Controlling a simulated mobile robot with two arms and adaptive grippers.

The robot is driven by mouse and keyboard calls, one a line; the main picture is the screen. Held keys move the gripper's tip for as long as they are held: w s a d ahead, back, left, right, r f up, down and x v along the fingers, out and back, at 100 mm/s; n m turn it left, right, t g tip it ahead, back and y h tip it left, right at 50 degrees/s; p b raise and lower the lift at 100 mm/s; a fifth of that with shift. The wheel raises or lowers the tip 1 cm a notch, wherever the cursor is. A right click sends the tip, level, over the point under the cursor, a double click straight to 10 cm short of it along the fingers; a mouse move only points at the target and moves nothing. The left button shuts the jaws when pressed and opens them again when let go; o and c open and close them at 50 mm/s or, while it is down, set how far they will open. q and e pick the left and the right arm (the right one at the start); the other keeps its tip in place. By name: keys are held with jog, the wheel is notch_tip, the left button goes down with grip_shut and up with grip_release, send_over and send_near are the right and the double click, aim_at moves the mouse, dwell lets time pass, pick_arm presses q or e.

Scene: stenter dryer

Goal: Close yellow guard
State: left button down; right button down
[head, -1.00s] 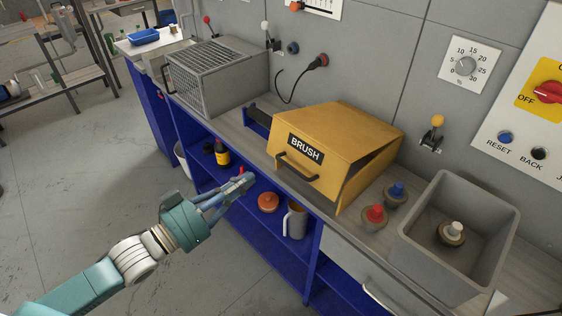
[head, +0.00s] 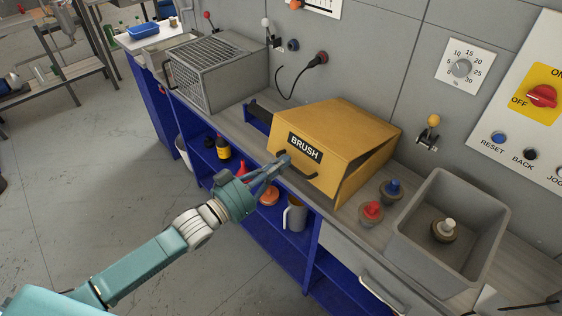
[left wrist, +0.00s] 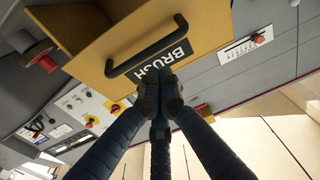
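The yellow guard (head: 335,135), labelled BRUSH, stands on the bench with a dark handle (head: 297,166) on its front face. A gap shows along its right side, below the top panel. My left gripper (head: 284,160) is at the guard's front, by the handle and label. In the left wrist view the gripper's fingertips (left wrist: 160,93) are drawn together beside the label, and the whole handle (left wrist: 147,47) shows apart from them, with nothing seen between the fingers. Whether the fingertips touch the guard (left wrist: 95,55) cannot be told. My right gripper is not in view.
A grey bin (head: 450,235) and red (head: 371,212) and blue (head: 391,189) knobbed pieces stand right of the guard. A mesh-fronted grey box (head: 215,72) is to the left. Blue shelves below hold a mug (head: 294,216) and bottles.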

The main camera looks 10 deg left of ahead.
pick_arm(q)
jog(key=shift+d+f, duration=0.1)
jog(key=shift+f, duration=0.15)
notch_tip(320, 180, down, 12)
jog(key=t+h+b, duration=0.1)
jog(key=t+b, duration=0.1)
jog(key=b, duration=1.2)
jog(key=shift+w+d+r+b, duration=0.2)
jog(key=shift+w+r+b, duration=0.05)
jog(key=shift+w+b, duration=0.15)
jog(key=shift+r, duration=0.15)
